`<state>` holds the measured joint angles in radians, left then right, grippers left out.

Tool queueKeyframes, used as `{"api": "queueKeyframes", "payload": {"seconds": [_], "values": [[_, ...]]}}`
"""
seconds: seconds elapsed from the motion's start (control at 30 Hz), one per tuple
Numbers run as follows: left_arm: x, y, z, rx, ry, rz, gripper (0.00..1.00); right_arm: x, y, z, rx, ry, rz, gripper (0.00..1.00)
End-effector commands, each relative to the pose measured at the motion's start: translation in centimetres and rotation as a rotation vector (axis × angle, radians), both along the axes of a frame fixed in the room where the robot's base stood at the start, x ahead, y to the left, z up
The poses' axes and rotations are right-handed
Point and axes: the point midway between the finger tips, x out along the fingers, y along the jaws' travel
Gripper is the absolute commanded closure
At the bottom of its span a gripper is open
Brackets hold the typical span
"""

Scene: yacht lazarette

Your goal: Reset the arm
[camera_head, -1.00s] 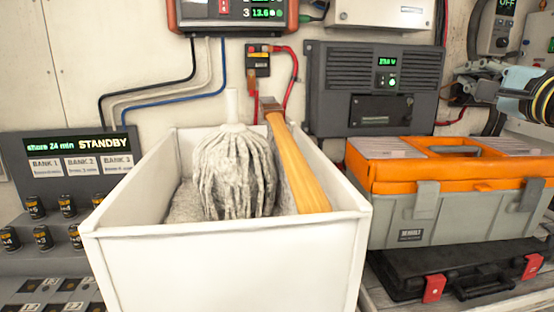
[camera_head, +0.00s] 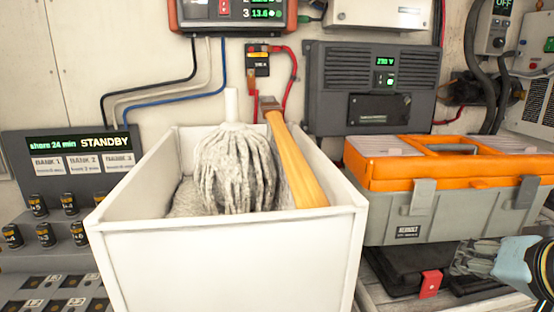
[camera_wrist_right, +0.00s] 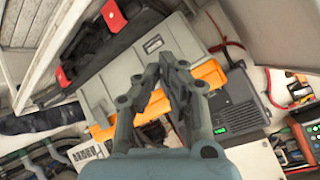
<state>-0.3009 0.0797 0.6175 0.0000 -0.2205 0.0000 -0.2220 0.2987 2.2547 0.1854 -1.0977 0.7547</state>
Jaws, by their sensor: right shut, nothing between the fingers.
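My right gripper (camera_head: 462,258) comes in from the right edge in the head view, low in front of the black case and below the toolbox. Its fingers are shut and hold nothing. In the right wrist view the two fingers of the right gripper (camera_wrist_right: 168,72) come together in front of the toolbox. My left gripper is not in view.
A grey toolbox with an orange lid (camera_head: 420,205) sits on a black case with red latches (camera_head: 395,268). A white bin (camera_head: 225,265) holds a mop head (camera_head: 235,170) and a wooden handle (camera_head: 295,165). A grey inverter (camera_head: 335,85) hangs behind.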

Motion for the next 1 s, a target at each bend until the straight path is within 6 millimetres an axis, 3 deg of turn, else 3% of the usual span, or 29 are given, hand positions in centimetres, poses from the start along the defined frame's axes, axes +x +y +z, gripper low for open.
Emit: {"api": "queueKeyframes", "payload": {"seconds": [0.03, 0.2, 0.5, 0.63, 0.87, 0.97, 1.0], "values": [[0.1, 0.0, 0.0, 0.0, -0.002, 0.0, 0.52, -2.8, 0.4, -1.8, -0.072, 0.077, 0.045, 1.0], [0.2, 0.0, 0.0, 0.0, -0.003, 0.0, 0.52, -10.4, 0.9, -5.6, -0.286, 0.298, 0.213, 1.0], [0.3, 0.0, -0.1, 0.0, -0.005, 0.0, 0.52, -21.3, 1.1, -8.5, -0.482, 0.597, 0.491, 1.0], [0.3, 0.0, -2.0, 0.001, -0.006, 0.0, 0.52, -19.9, 0.7, -14.3, -0.476, 0.603, 0.483, 1.0], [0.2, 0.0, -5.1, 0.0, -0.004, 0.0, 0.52, -19.2, 0.0, -24.9, -0.464, 0.633, 0.481, 1.0], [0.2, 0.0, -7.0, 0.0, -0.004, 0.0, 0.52, -19.6, -0.4, -31.1, -0.457, 0.652, 0.481, 1.0], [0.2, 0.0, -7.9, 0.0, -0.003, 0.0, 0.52, -19.9, -0.6, -34.1, -0.454, 0.661, 0.481, 1.0]]}}
